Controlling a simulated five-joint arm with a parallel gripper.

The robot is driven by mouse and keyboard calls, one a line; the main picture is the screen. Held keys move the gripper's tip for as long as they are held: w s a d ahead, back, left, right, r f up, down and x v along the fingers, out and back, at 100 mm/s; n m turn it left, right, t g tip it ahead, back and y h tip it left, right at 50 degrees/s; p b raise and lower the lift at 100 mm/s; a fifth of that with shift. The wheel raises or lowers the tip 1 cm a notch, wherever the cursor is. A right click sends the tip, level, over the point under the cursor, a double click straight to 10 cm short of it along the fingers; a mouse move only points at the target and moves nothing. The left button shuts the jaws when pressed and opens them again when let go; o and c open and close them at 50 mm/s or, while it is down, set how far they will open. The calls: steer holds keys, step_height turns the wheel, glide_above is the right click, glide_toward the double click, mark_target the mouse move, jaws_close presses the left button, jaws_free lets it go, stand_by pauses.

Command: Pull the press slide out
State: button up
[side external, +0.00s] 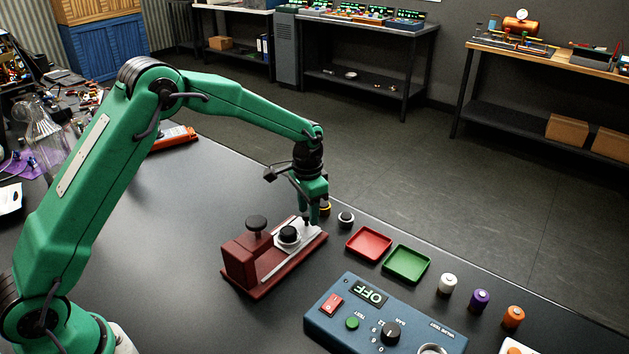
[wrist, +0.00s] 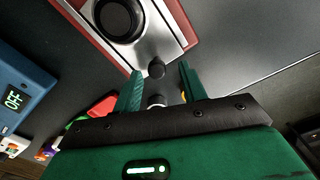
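The press (side external: 240,262) is a dark red block and base with a black knob on top, on the dark table. Its metal slide (side external: 272,262) carries a black round part (side external: 289,234). In the wrist view, the slide (wrist: 158,42) lies just ahead of my fingertips, and a small dark knob (wrist: 156,69) stands at its near edge. My gripper (side external: 312,218) points down at the slide's far right end. Its two green fingers (wrist: 160,69) are open, one on each side of the small knob, with gaps visible. The side view mostly hides this knob behind the fingers.
A small black-topped silver part (side external: 346,218) and a yellow-ringed part (side external: 325,208) stand close beyond my gripper. A red tray (side external: 353,256) and a green tray (side external: 391,274) lie to the right. The blue tester (side external: 345,338) reads OFF in front. Several coloured cylinders stand farther right.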

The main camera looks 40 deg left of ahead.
steer(key=shift+s, duration=0.1)
steer(key=shift+r, duration=3.85)
steer(key=shift+r, duration=0.15)
steer(key=shift+s+r, duration=0.15)
steer(key=shift+r, duration=0.05)
steer(key=s+a+r+n+t, duration=0.2)
steer(key=s+a+r+t, duration=0.1)
steer(key=s+r, duration=1.1)
steer(key=s+a+f+n+t, duration=0.1)
steer(key=s+a+n+t, duration=0.1)
steer(key=s, duration=1.5)
steer(key=shift+s+f+t, duration=0.15)
steer(key=shift+f+t, duration=0.15)
